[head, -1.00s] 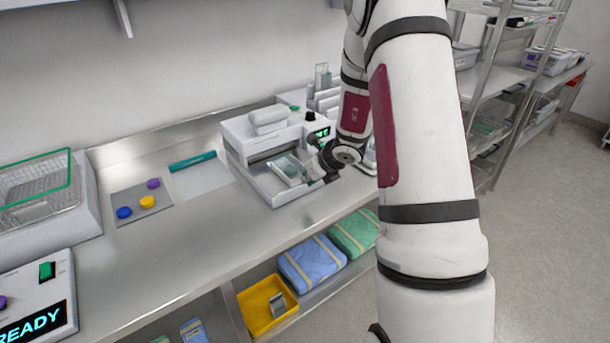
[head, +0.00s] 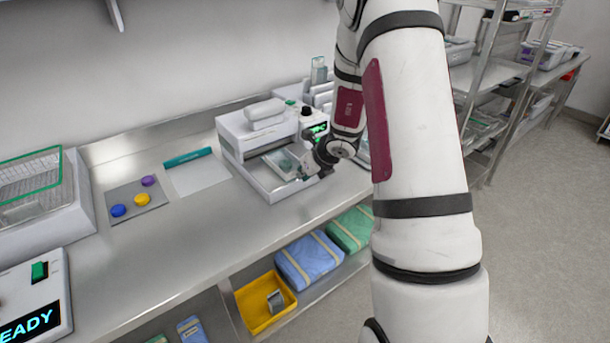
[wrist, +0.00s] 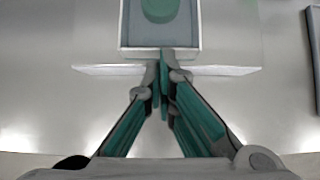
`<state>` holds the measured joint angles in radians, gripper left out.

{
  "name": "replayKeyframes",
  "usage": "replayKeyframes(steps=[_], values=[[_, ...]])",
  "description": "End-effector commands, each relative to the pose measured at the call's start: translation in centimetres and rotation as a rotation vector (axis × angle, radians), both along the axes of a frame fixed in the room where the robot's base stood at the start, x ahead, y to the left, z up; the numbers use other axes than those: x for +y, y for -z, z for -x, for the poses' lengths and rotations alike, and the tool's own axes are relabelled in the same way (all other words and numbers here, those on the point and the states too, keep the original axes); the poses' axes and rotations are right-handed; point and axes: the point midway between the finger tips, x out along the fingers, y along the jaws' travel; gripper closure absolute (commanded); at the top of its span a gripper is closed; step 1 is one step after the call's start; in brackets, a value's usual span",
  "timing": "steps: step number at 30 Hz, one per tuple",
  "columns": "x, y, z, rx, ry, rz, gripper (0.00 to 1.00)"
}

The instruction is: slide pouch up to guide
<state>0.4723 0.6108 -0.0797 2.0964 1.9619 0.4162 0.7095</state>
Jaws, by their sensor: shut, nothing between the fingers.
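The pouch (head: 279,160), pale with a clear grey face, lies on the white tray (head: 272,194) at the front of the sealing machine (head: 228,130). In the wrist view the pouch (wrist: 130,30) has a white border and a green oval item inside. My gripper (head: 304,172) is low over the tray at the pouch's near right end. In the wrist view my gripper (wrist: 163,72) is shut and empty, with its fingertips at the pouch's near edge; I cannot tell whether they touch. I cannot make out the guide clearly.
A grey mat (head: 124,211) with blue, yellow and purple discs and a white sheet (head: 205,178) with a teal bar lie left of the machine. A wire basket (head: 30,190) stands far left. A yellow bin (head: 246,318) sits on the shelf below.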

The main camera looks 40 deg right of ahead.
Motion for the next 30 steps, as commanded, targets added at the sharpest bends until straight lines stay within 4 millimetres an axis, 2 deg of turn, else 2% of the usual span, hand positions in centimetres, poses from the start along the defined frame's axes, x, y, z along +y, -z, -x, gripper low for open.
replayKeyframes(steps=[30], values=[[0.2, 0.1, -3.7, 0.002, -0.001, 0.000, 1.00]])
